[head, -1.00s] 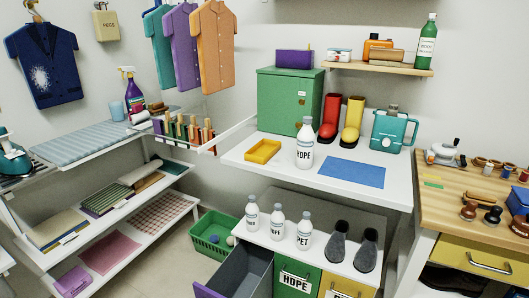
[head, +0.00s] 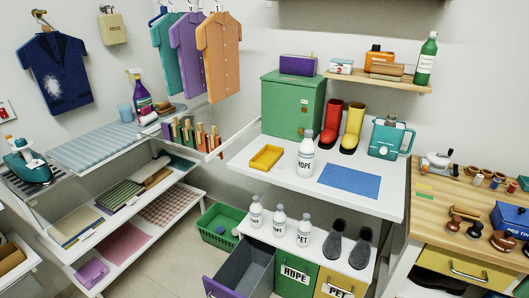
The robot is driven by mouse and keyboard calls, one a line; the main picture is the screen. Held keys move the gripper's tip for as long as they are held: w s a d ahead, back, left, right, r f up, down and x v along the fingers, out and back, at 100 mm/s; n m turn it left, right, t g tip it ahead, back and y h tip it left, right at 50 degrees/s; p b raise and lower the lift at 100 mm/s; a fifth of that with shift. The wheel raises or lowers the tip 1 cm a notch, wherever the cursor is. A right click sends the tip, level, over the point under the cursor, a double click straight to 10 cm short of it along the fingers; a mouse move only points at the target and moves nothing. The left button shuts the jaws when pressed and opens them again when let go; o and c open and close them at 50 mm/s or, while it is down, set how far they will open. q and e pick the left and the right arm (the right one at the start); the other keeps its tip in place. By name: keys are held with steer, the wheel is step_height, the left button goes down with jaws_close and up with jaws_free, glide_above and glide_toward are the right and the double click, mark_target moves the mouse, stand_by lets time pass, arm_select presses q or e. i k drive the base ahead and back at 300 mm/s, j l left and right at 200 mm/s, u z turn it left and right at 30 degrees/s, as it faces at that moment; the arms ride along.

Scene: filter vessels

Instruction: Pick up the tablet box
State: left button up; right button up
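No box carries a readable tablet label, so I cannot tell for certain which is the tablet box. A small white box with red marks (head: 341,67) sits on the wooden wall shelf at the upper right, left of the orange container. Another purple box (head: 298,64) lies on top of the green cabinet. Neither of my grippers shows in the head view.
The white table (head: 255,177) holds a yellow tray (head: 266,158), an HDPE bottle (head: 305,158) and a blue mat (head: 350,181). An open drawer (head: 243,270) juts out below it. A green basket (head: 218,227) stands on the floor. Bare floor shows at the lower middle.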

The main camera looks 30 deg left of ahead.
mark_target(267, 156)
steer(key=i+u, duration=0.2)
steer(key=u, duration=0.2)
steer(key=i+u, duration=0.2)
steer(key=u, duration=0.2)
steer(key=i+l+u, duration=0.1)
steer(key=u, duration=0.35)
steer(key=i, duration=0.1)
